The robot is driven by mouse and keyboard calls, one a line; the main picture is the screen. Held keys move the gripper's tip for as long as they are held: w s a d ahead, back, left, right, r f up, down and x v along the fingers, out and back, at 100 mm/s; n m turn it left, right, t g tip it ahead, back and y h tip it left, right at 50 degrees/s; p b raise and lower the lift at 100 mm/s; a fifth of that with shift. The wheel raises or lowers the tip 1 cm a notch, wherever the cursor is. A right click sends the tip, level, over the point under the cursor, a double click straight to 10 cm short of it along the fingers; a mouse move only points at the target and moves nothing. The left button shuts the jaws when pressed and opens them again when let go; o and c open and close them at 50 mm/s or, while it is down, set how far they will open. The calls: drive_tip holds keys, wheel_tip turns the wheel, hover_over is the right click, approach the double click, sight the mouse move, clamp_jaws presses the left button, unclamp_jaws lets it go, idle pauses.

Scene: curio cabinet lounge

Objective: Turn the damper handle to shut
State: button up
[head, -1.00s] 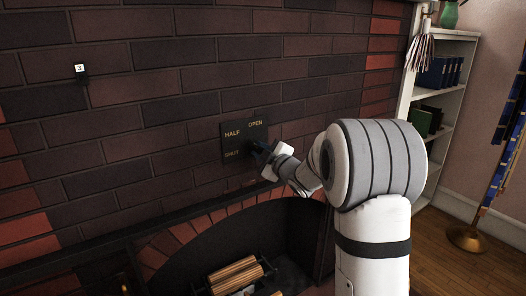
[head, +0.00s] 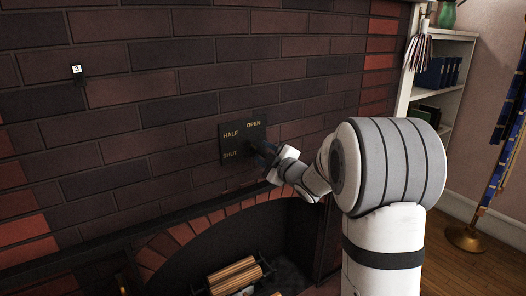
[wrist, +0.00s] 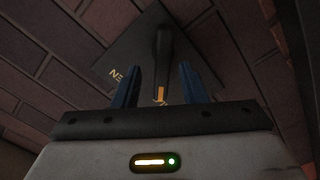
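A dark square damper plate (head: 233,147) is fixed to the brick wall above the fireplace, lettered OPEN at top, HALF at upper left and SHUT at lower left. The damper handle (wrist: 163,53) is a dark bar with an orange mark near its end, clear in the wrist view. It points toward my gripper (wrist: 158,88). The two blue fingers are apart, one on each side of the handle's end, with gaps visible; I see no grip. In the head view my gripper (head: 266,151) is at the plate's right side and largely hides the handle.
Below is the arched fireplace opening with logs (head: 235,275). A small tag marked 3 (head: 76,70) is on the wall at upper left. A white bookshelf (head: 447,75) and a brass-footed stand (head: 467,238) are at right.

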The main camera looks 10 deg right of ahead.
sight(261, 151)
drive_tip(key=v, duration=0.5)
drive_tip(key=shift+r, duration=0.1)
drive_tip(key=shift+m, duration=0.8)
drive_tip(key=x, duration=0.8)
clamp_jaws()
drive_tip(key=shift+b, duration=0.3)
